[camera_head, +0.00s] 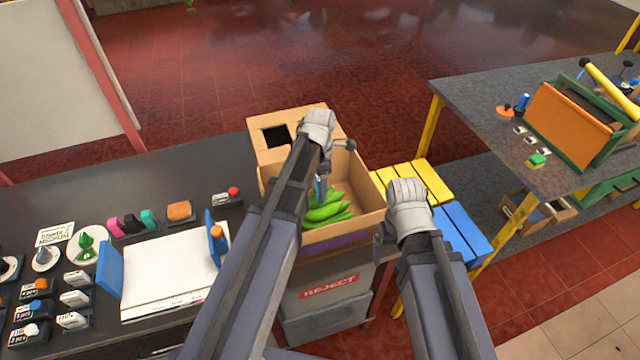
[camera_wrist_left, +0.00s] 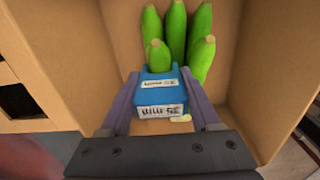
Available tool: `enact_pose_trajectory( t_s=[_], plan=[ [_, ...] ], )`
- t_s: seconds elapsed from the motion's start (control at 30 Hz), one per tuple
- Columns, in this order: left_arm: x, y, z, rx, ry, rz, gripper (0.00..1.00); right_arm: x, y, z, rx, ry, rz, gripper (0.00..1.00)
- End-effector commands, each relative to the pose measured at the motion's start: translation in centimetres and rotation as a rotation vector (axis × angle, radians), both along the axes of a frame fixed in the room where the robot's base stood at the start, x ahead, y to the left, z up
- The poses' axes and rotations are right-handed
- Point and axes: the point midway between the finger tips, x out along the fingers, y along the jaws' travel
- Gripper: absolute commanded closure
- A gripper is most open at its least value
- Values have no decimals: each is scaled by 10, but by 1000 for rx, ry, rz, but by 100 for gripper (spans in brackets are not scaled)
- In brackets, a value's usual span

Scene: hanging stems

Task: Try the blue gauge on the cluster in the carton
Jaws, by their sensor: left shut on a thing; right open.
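The open cardboard carton (camera_head: 362,207) stands at the right end of the dark table and holds a cluster of green bananas (camera_head: 328,212). My left gripper (camera_head: 321,186) reaches down into the carton. In the left wrist view it is shut on the blue gauge (camera_wrist_left: 158,88), which has white printed labels. Several fingers of the cluster (camera_wrist_left: 176,30) lie just beyond the gauge. One shorter finger's tip meets the gauge's far edge; I cannot tell whether it is inside the gauge. My right gripper (camera_head: 379,248) is open, outside the carton at its right side.
The carton's walls (camera_wrist_left: 262,60) rise close around my left gripper. A bin marked REJECT (camera_head: 328,290) stands below the table front. Yellow and blue slats (camera_head: 425,180) lie right of the carton. A white pad (camera_head: 170,275) and several small tagged items cover the table's left.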

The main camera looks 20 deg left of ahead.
Motion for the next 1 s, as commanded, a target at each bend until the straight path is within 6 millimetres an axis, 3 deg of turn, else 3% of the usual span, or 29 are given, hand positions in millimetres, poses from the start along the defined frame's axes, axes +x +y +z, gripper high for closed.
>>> enact_pose_trajectory(
  t_s=[0.57, 1.0],
  plan=[
    [-1, 0, 3, -1, 1, 0, 86, 0, 0, 3, 0, 0, -1, 1],
    [-1, 0, 27, -1, 1, 0, 86, 0, 0, 27, 0, 0, 0, 1]
  ],
)
